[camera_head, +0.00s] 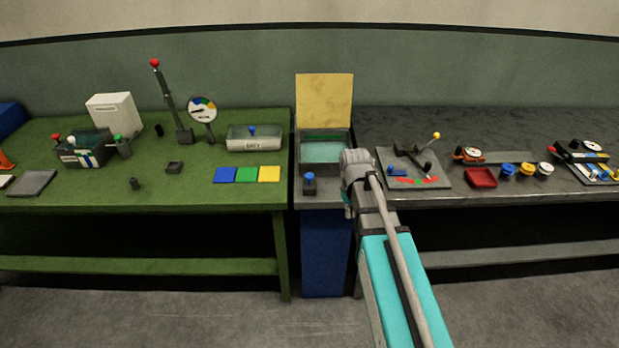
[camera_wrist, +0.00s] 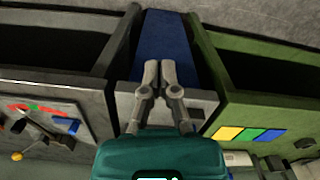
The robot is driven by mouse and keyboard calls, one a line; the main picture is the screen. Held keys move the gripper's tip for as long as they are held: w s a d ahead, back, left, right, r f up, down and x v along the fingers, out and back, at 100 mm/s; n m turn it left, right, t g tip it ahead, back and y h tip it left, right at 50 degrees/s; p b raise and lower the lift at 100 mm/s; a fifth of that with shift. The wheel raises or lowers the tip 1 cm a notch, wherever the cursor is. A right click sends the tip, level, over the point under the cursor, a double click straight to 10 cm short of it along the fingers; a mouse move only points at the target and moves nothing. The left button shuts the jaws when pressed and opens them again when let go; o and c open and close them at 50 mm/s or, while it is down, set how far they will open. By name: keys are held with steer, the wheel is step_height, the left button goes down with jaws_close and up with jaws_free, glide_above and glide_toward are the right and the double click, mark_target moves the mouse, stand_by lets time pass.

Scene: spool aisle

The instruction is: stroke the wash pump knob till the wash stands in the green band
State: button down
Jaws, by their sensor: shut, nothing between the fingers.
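The wash pump knob (camera_head: 309,177) is a blue cap on a dark base, standing on the grey bench's front strip at the left. Behind it sits a square tank with pale teal wash (camera_head: 324,152). A green band (camera_head: 323,138) shows along the tank's back wall, just above the wash surface. My gripper (camera_wrist: 160,68) is shut and empty in the wrist view, its fingertips close together over the bench's front edge. In the head view my wrist is right of the knob, apart from it, and hides the fingers. I cannot make out the knob in the wrist view.
A yellow panel (camera_head: 324,101) stands behind the tank. A lever board (camera_head: 411,169) lies close on the right. The green table (camera_head: 200,194) adjoins on the left, with blue, green and yellow squares near its edge. A blue bin (camera_head: 326,255) stands below.

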steer(key=shift+s+d+f+m, duration=0.15)
steer(key=shift+s+d+f, duration=0.1)
steer(key=shift+s, duration=0.5)
steer(key=shift+s+d+f+m, duration=0.15)
steer(key=shift+s+d, duration=0.1)
steer(key=shift+s, duration=0.45)
steer(key=n+p, duration=0.6)
glide_toward(308, 174)
steer(key=shift+w+a+f+g+h, duration=0.15)
steer(key=shift+a+f+g+h, duration=0.05)
steer(key=shift+g+h, duration=0.1)
steer(key=shift+f+b, duration=0.2)
steer(key=shift+b, duration=0.3)
steer(key=f+b, duration=0.6)
steer(key=shift+s+d+f, duration=0.25)
steer(key=shift+s+f, duration=0.05)
steer(key=shift+b, duration=0.3)
